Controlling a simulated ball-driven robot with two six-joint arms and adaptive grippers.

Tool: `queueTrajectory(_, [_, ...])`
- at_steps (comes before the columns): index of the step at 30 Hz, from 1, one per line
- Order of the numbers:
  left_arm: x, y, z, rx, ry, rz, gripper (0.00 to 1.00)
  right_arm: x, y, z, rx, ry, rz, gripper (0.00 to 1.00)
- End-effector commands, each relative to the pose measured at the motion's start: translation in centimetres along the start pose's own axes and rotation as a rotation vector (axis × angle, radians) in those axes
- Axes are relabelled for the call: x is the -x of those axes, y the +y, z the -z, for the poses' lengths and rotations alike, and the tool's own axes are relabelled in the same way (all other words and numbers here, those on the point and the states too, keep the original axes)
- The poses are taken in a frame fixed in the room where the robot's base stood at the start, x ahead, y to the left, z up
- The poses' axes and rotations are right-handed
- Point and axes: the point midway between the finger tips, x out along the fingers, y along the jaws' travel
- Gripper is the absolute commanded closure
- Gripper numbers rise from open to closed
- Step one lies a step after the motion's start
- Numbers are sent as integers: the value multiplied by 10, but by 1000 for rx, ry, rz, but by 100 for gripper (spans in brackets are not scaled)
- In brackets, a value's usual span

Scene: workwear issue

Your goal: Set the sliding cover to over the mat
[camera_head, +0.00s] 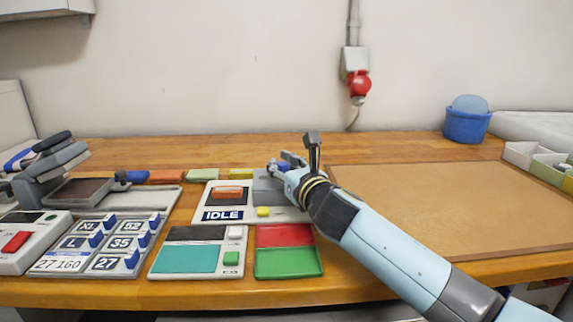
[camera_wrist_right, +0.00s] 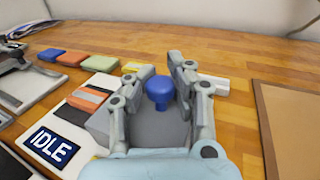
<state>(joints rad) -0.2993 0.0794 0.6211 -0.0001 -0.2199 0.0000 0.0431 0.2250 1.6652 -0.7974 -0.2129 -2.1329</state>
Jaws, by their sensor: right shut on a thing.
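The sliding cover is a grey block (camera_head: 264,190) on the white IDLE unit (camera_head: 214,190), right of its orange pad. In the right wrist view the cover (camera_wrist_right: 171,130) carries a round blue knob (camera_wrist_right: 160,90). My right gripper (camera_head: 287,164) is over the cover, its fingers shut on the blue knob; they also show in the wrist view (camera_wrist_right: 155,75). The gripper hides part of the cover in the head view. A large brown mat (camera_head: 450,205) lies flat on the bench at right, apart from the cover. My left gripper does not show.
A red and green panel (camera_head: 288,262) and a teal-topped unit (camera_head: 190,258) sit in front. Labelled keys (camera_head: 105,240) and a grey press (camera_head: 60,175) stand at left. Coloured blocks (camera_head: 202,175) lie behind. A blue tub (camera_head: 467,122) stands at the back right.

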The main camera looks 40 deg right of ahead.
Motion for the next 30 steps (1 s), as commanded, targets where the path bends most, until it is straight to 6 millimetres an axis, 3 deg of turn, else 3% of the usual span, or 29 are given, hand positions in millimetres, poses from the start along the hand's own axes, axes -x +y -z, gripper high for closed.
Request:
queueTrajectory(6, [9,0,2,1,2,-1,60,-20,57,4,-15,9,-4,100])
queueTrajectory(12, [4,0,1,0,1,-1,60,-35,95,7,-10,11,-5,100])
queueTrajectory(24, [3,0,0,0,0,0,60,-37,103,8,-8,15,-6,100])
queueTrajectory(25, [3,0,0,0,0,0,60,-37,104,8,-8,15,-7,82])
queueTrajectory(30, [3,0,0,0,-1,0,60,-38,103,6,-7,12,-6,59])
